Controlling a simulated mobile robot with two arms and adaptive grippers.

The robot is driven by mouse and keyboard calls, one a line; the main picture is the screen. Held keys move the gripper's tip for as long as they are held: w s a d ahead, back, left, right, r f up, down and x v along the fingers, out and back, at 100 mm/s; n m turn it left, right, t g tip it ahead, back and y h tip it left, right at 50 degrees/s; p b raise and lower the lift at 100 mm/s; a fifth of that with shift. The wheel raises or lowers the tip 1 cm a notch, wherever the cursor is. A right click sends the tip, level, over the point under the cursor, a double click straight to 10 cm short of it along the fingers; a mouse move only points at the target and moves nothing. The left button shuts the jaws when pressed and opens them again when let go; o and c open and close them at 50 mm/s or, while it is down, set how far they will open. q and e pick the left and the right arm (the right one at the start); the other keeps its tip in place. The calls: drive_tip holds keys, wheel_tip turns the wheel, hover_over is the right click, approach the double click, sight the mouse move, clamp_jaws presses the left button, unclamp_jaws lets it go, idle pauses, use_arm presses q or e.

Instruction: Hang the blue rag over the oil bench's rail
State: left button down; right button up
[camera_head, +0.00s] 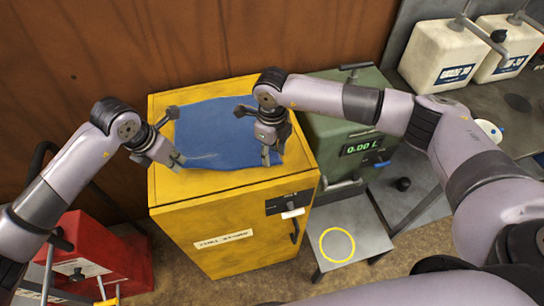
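The blue rag (212,128) lies spread flat on top of a yellow cabinet (235,218). My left gripper (175,137) is open at the rag's left edge, its two fingers spread apart. My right gripper (254,134) is open over the rag's right part and hides some of it. Whether any fingertip touches the cloth is not clear. A dark bench (514,128) with white jugs stands at the right. I cannot tell which bar is the oil bench's rail.
A green unit (330,138) with a display reading 0.00 L stands right of the cabinet. A low grey stand (365,222) with a yellow ring is in front of it. White jugs (440,55) stand at the back right. A red unit (110,255) is at the lower left.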

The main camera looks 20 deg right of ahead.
drive_tip(key=shift+f, duration=0.15)
clamp_jaws()
idle(0.7)
idle(0.5)
drive_tip(key=shift+r, duration=2.5)
